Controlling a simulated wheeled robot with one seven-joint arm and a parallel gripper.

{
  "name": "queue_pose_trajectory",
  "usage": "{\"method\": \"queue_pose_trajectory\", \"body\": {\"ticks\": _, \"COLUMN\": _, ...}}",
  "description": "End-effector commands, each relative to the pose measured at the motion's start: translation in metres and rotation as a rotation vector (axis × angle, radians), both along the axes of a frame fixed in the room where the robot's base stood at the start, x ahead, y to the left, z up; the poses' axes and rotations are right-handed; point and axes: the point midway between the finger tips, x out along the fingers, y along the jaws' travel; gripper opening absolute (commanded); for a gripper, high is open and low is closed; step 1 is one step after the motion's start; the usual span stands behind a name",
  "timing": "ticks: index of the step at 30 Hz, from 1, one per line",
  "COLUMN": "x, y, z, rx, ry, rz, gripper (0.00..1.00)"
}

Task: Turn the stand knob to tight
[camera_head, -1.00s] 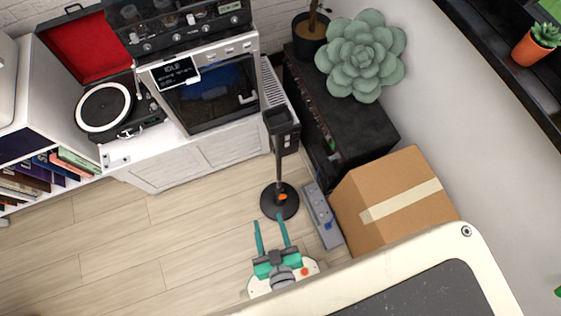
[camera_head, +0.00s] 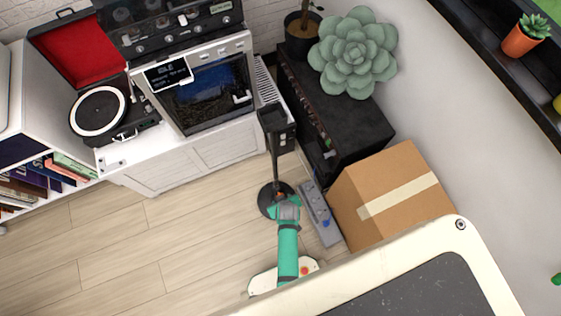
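The black stand has a round base (camera_head: 267,205) on the floor, an upright pole (camera_head: 275,166) and a boxy dark head (camera_head: 276,125) on top. A small orange knob (camera_head: 281,194) is low on the pole, mostly covered by my gripper. My gripper (camera_head: 284,200) is at the knob, at the end of my teal arm reaching up from the bottom of the view. Its fingertips are hidden by the arm and wrist, so I cannot tell whether they are open or touch the knob.
A grey power strip (camera_head: 318,212) lies on the floor just right of the stand. A cardboard box (camera_head: 385,195) and a black cabinet (camera_head: 340,110) stand further right. A white cabinet (camera_head: 185,160) with an oven and turntable is behind left. The floor on the left is clear.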

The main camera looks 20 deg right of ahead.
Motion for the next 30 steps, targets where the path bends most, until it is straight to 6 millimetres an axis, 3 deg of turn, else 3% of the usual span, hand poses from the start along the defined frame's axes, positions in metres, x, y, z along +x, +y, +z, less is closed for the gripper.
{"method": "queue_pose_trajectory", "body": {"ticks": 21, "x": 0.035, "y": -0.007, "z": -0.08, "rx": 0.0, "ry": 0.001, "rz": 0.001, "gripper": 0.48}}
{"method": "queue_pose_trajectory", "body": {"ticks": 30, "x": 0.041, "y": -0.007, "z": -0.097, "rx": 0.0, "ry": 0.001, "rz": 0.004, "gripper": 0.48}}
